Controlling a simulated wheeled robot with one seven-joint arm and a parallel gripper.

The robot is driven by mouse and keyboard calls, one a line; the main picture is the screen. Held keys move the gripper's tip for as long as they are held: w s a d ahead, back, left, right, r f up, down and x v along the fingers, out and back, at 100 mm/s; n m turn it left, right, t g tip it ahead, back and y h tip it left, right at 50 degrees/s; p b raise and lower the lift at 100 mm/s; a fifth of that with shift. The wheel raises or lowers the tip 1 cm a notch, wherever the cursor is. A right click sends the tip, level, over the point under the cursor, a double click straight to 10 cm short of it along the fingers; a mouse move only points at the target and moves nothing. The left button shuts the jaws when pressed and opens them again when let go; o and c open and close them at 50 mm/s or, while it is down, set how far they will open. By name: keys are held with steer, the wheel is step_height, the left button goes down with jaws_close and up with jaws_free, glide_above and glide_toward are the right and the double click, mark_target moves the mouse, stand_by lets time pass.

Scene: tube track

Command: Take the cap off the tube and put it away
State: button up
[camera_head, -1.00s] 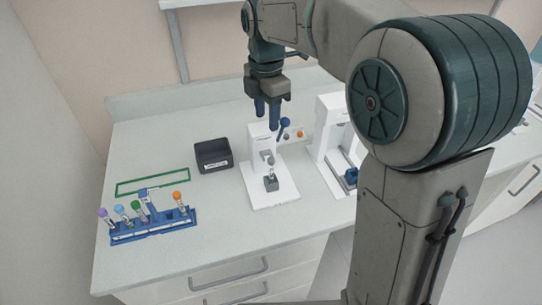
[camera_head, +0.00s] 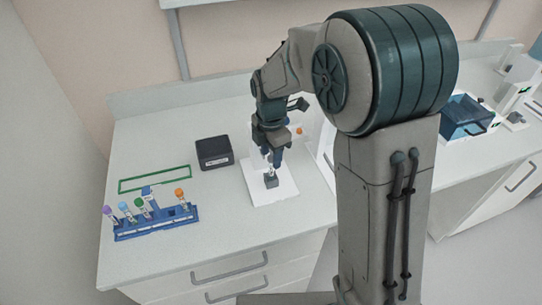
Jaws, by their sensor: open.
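A small tube (camera_head: 270,170) stands upright in a grey block (camera_head: 271,181) on the base of a white device (camera_head: 285,190). My gripper (camera_head: 271,157) points down over this device with its fingers at the top of the tube. It is open. The fingers hide the tube's upper end, so I cannot make out its cap or whether the fingers touch it. A blue rack (camera_head: 160,229) at the front left holds several tubes with purple, blue, green and orange caps.
A black box (camera_head: 214,153) stands left of the white device. A green rectangular outline (camera_head: 185,168) lies behind the rack. A second white device (camera_head: 325,160) is mostly hidden behind my arm. The bench front between rack and device is clear.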

mark_target(271, 157)
steer(key=c, duration=0.8)
steer(key=shift+r, duration=0.5)
step_height(271, 157, up, 3)
steer(key=shift+f+b, duration=0.1)
steer(key=shift+b, duration=0.55)
steer(key=shift+s+d+r, duration=0.35)
steer(key=shift+d+r, duration=1.35)
steer(key=shift+d, duration=0.2)
steer(key=shift+s+d+r, duration=0.4)
steer(key=shift+d+r, duration=1.3)
steer(key=shift+d, duration=0.25)
steer(key=shift+s+d+r, duration=0.35)
steer(key=shift+d+r, duration=1.35)
steer(key=shift+d, duration=0.2)
